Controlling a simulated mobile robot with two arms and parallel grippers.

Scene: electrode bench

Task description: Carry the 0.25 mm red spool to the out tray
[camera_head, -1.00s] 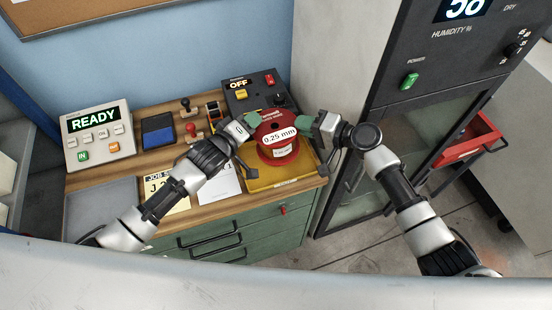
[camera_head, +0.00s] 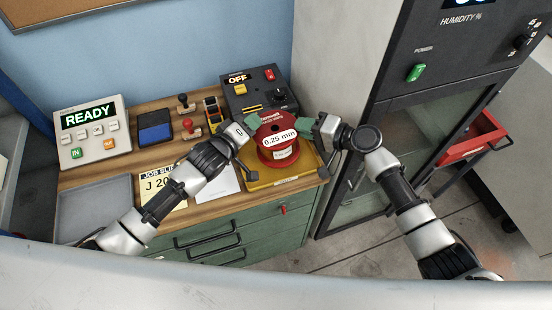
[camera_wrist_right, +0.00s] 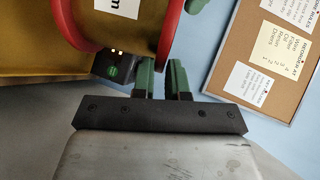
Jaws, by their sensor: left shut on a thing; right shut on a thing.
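The red spool (camera_head: 267,156), with a white 0.25 mm label, is held between my two grippers over the yellow tray (camera_head: 258,182) on the bench. My left gripper (camera_head: 250,131) is shut on its left side and my right gripper (camera_head: 309,125) on its right side. In the right wrist view the spool (camera_wrist_right: 170,30) fills the top, beside my right gripper's green fingers (camera_wrist_right: 165,78). I cannot tell whether the spool touches the tray. A grey tray (camera_head: 93,207) lies empty at the bench's left front. I can read no out-tray label.
A dark box reading OFF (camera_head: 253,92) stands close behind the spool. A READY device (camera_head: 92,132), a blue pad (camera_head: 155,128) and red-based stamps (camera_head: 190,129) are at the left and back. A job slip (camera_head: 160,190) lies in front. A tall dry cabinet (camera_head: 405,120) stands at right.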

